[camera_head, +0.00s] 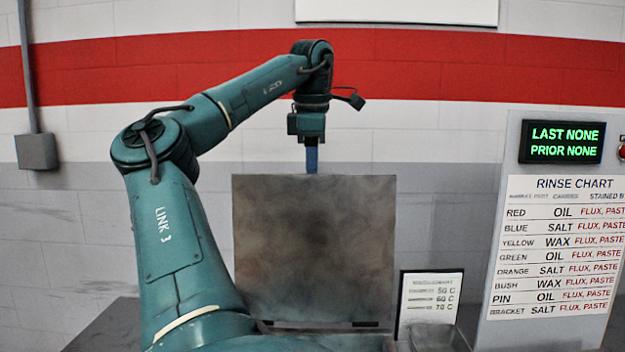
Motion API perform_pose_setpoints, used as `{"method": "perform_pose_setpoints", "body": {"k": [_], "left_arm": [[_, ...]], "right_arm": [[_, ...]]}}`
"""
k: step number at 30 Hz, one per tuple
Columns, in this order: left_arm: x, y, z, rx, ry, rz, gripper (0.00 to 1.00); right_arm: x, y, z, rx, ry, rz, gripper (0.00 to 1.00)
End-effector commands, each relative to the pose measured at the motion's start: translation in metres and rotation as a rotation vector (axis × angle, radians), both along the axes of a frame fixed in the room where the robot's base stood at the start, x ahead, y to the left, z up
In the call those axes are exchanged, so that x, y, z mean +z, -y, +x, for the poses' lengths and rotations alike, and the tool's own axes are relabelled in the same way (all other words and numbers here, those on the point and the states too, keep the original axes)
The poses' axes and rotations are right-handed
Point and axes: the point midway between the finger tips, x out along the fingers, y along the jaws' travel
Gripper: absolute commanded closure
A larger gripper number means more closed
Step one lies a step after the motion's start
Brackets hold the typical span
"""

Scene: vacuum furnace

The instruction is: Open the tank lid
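The tank lid (313,250) is a square, brownish-grey metal plate. It stands upright against the back wall, with dark hinge-like pieces along its bottom edge. A narrow blue piece runs from the gripper down to that edge. I cannot tell whether it is a finger or a handle, or whether the fingers are open or shut. The tank's opening is hidden behind my arm and below the picture. My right gripper is not in view.
A small temperature card (430,303) stands right of the lid. Farther right is a grey panel with a rinse chart (557,250) and a display (561,142) reading "LAST NONE, PRIOR NONE". A grey box (37,151) is on the wall at left.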

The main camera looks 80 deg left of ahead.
Motion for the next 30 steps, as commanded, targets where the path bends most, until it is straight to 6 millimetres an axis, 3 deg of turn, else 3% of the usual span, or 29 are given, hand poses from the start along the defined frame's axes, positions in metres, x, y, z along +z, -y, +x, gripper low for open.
{"method": "perform_pose_setpoints", "body": {"k": [6,12,30], "left_arm": [[0.052,0.01,-0.003,0.003,-0.002,0.001,0.67],[0.08,0.016,-0.004,0.0,-0.004,-0.001,0.67],[0.088,0.018,-0.004,-0.003,-0.002,-0.001,0.67]], "right_arm": [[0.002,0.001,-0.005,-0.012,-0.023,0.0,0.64],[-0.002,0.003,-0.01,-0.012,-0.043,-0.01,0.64],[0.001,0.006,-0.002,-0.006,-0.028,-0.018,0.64]]}}
